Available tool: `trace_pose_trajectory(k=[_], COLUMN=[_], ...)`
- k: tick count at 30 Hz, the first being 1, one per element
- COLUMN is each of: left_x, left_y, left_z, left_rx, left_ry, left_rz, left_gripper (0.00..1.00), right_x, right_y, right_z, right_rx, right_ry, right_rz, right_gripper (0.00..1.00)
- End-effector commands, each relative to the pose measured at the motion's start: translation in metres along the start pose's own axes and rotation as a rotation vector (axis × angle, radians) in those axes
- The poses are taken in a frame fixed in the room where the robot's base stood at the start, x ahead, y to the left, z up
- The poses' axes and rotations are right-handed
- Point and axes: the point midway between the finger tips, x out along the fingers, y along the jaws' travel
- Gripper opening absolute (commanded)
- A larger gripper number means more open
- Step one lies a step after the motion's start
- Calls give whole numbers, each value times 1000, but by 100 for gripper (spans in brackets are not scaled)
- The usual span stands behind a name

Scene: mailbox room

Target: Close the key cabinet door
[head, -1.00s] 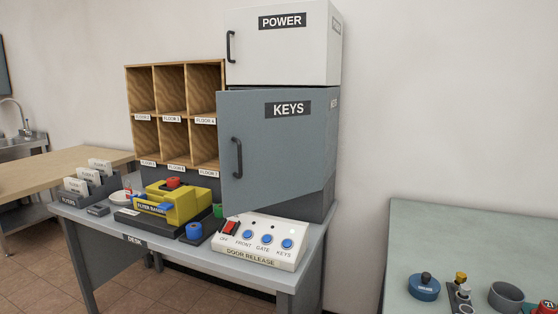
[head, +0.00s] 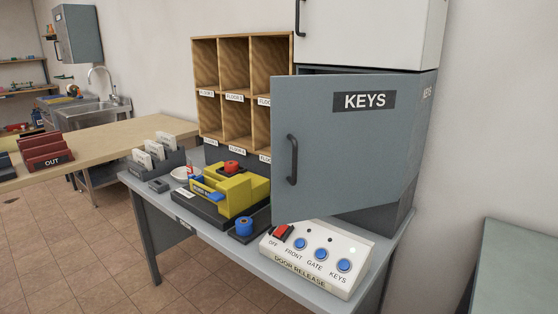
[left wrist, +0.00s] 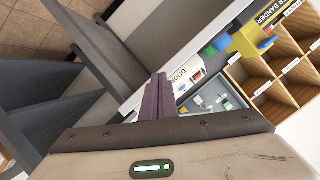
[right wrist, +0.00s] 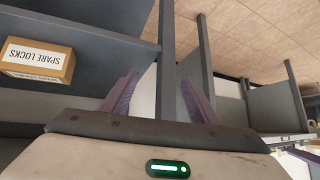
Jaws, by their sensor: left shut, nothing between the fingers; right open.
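The grey key cabinet door (head: 345,150), labelled KEYS with a dark handle (head: 292,160) near its left edge, stands partly open in the head view. A dark gap shows above its top edge. The cabinet body (head: 425,130) is behind it on the right. Neither gripper shows in the head view. In the left wrist view my left gripper (left wrist: 158,78) is shut and empty, pointing towards the desk and door release panel (left wrist: 186,76). In the right wrist view my right gripper (right wrist: 163,76) is open, with a grey upright panel edge seen between its fingers.
The door release panel also shows in the head view (head: 318,262), on the desk below the door. Wooden pigeonholes (head: 222,82) stand behind. A spare locks box (right wrist: 38,60) sits on a shelf.

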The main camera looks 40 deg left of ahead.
Motion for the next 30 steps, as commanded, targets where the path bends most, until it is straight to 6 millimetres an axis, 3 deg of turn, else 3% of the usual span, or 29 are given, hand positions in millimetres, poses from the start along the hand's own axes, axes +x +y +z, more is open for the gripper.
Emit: trace_pose_trajectory(k=[1, 3, 6, 9, 12, 17, 30], left_x=[-4, -10, -24, -37, -45, -41, 19], left_y=[-58, -115, -166, -188, -194, -194, -182], left_z=[-40, -91, -163, -212, -238, -252, -286], left_rx=[148, 343, 612, 818, 938, 991, 991], left_ry=[97, 228, 394, 502, 558, 585, 581], left_rz=[-48, -93, -115, -106, -92, -85, -90], left_gripper=[0, 0, 0, 0, 0, 0, 0], right_x=[-11, -17, -25, -30, -31, -30, -21], right_y=[0, 2, 6, 10, 12, 12, 12], right_z=[-8, -12, -17, -18, -16, -15, -5], right_rx=[2, 5, 9, 11, 13, 14, 13], right_ry=[-6, -10, -9, -13, -18, -15, -22], right_rz=[2, 6, 14, 23, 26, 26, 23], right_gripper=[55, 55, 55, 55, 55, 55, 55])
